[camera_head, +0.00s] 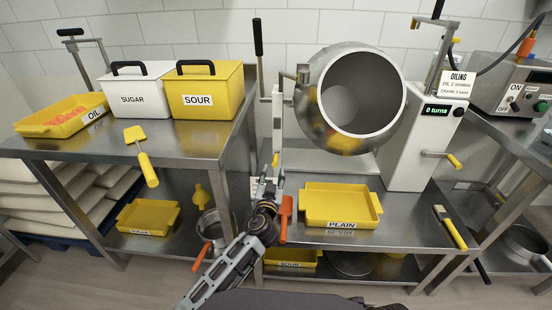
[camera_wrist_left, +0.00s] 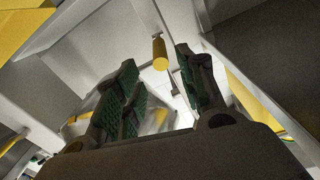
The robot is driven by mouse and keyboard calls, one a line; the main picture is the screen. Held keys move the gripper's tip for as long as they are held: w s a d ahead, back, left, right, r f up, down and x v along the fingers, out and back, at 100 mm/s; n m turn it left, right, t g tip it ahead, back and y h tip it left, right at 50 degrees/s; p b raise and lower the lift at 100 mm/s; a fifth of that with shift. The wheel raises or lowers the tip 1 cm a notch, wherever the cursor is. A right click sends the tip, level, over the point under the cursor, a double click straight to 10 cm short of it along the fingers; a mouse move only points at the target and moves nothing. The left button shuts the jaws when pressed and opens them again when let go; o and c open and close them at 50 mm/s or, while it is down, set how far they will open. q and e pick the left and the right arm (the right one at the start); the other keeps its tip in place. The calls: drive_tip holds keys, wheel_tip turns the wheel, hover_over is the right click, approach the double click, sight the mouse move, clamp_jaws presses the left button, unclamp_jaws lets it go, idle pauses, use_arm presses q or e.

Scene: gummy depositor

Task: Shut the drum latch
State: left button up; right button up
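The steel drum (camera_head: 318,128) sits tilted on its stand, its round mouth facing forward. At the post left of the drum is a small yellow grip (camera_head: 275,159), which looks like the latch handle. My left gripper (camera_head: 267,186) is just below this grip, in front of the post. In the left wrist view, a yellow cylindrical grip (camera_wrist_left: 160,55) on a thin rod shows between and beyond the tips of my open left gripper (camera_wrist_left: 157,68). The fingers look empty, and I cannot tell whether they touch it. My right gripper is out of view.
A yellow PLAIN tray (camera_head: 341,207) stands right of my left arm, with a red-orange spatula (camera_head: 285,218) close beside the arm. The white OILING unit (camera_head: 416,148) is right of the drum. SUGAR (camera_head: 137,96) and SOUR (camera_head: 205,94) bins stand on the left table (camera_head: 190,155).

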sight(276, 156)
use_arm(q)
drive_tip(key=shift+w+d+b, duration=0.15)
drive_tip(key=shift+w+b, duration=0.4)
drive_tip(key=shift+w, duration=4.2)
drive_tip(key=shift+w+d+b, duration=0.1)
drive_tip(key=shift+w+b, duration=0.3)
drive_tip(key=shift+w, duration=0.5)
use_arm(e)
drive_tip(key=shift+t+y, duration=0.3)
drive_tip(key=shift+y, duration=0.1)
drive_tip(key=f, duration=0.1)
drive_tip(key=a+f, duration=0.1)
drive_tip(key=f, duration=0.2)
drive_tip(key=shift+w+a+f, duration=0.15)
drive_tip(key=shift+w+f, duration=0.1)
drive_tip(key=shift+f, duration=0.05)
use_arm(q)
clamp_jaws()
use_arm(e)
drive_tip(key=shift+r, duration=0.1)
